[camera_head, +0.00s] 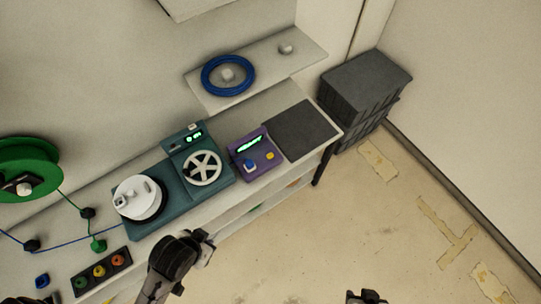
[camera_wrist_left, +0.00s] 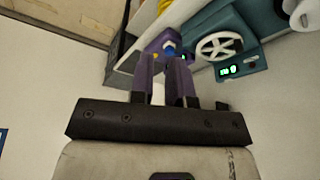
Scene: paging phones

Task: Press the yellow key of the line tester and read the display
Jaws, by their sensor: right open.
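The line tester (camera_head: 238,164) is a purple box on the bench, with a lit green display (camera_head: 250,144) too small to read. Its yellow key (camera_head: 270,155) is beside a blue knob (camera_head: 249,166). In the left wrist view the tester (camera_wrist_left: 150,48) lies beyond the fingertips, and its yellow key (camera_wrist_left: 155,56) shows small. My left gripper (camera_head: 205,243) is at the bench's front edge, short of the tester. In its wrist view its two fingers (camera_wrist_left: 162,62) stand apart with no object clearly between them. My right gripper (camera_head: 367,297) is at the bottom edge, over the floor, open.
A teal machine (camera_head: 168,187) with a white spoked wheel (camera_head: 202,168) stands left of the tester. A dark mat (camera_head: 305,131) lies to its right. A blue ring (camera_head: 228,76) sits on the shelf behind. Grey crates (camera_head: 362,85) stand beyond the bench.

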